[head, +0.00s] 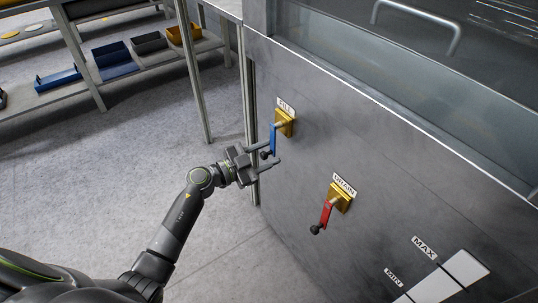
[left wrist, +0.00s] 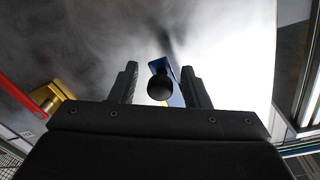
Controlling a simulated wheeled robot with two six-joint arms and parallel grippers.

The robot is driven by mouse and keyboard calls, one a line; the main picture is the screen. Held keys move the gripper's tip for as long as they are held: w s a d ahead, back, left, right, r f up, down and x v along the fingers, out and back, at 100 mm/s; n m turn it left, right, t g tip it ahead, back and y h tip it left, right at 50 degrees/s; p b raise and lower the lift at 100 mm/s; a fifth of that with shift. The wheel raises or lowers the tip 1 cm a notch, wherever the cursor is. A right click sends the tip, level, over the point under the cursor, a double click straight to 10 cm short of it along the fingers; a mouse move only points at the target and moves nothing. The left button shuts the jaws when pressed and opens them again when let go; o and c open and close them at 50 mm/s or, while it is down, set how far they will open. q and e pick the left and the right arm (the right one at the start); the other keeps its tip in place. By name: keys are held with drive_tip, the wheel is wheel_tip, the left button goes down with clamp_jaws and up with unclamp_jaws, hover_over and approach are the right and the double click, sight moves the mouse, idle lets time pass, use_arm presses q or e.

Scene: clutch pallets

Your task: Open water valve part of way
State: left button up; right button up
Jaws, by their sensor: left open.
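The fill valve has a blue lever (head: 273,139) hanging down from a yellow body (head: 285,122) under a FILL label, on the grey machine panel. A black knob (left wrist: 160,86) is at the lever's end. My left gripper (head: 275,153) is open at the lower end of the blue lever. In the left wrist view its two fingers (left wrist: 159,88) stand on either side of the knob and lever, with gaps visible. The lever's upper part is mostly hidden in that view. My right gripper is not in view.
A red drain lever (head: 325,214) hangs from its own yellow body (head: 340,197) to the lower right. A MAX/MIN level gauge (head: 448,279) is further right. A shelf (head: 140,68) with several bins stands at the back left. The floor left of the panel is clear.

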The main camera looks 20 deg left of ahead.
use_arm(q)
drive_tip(key=shift+w+d, duration=0.35)
drive_tip(key=shift+w, duration=0.05)
clamp_jaws()
drive_tip(key=shift+p, duration=0.3)
